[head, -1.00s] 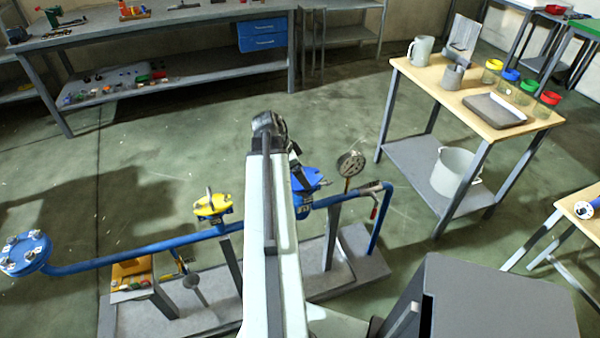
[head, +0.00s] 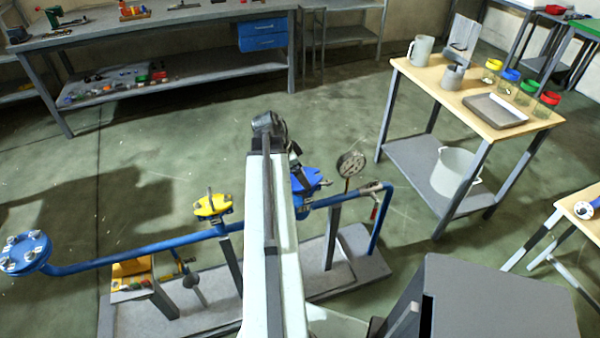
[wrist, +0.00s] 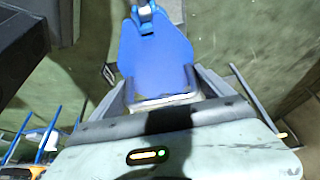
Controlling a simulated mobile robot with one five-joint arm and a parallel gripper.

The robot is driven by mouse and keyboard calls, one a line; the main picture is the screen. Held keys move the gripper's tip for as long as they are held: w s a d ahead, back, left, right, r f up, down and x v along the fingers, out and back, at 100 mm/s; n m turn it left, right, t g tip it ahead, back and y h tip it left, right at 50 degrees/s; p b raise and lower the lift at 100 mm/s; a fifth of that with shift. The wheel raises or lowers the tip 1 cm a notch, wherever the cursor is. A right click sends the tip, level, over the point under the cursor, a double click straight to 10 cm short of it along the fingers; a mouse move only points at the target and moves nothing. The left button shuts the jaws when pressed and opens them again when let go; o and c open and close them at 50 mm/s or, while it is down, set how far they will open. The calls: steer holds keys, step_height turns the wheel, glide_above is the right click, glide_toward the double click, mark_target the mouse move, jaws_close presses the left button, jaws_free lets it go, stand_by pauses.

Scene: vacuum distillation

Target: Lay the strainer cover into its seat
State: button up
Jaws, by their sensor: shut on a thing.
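In the wrist view, my gripper (wrist: 160,98) is shut on a flat blue plate, which appears to be the strainer cover (wrist: 155,62). A narrow blue part shows at the cover's far edge. In the head view, my arm hides most of the work spot, and my gripper's dark parts (head: 297,172) show just right of the arm. Blue strainer parts (head: 314,182) show beside them on the blue pipe line. I cannot tell cover from strainer body there. The seat is hidden, and I cannot tell whether the cover touches it.
A yellow-topped fitting (head: 213,206) stands left of my arm on the blue pipe (head: 130,250), which ends in a bolted blue flange (head: 25,253). A round gauge (head: 351,164) rises close right of the strainer. A wooden-topped table (head: 430,80) with jars stands farther right.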

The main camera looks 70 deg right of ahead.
steer(key=shift+f+b, duration=0.85)
steer(key=o, duration=1.8)
steer(key=p+v, duration=0.7)
steer(key=v, duration=0.1)
steer(key=shift+s+r, duration=0.1)
steer(key=shift+s, duration=0.05)
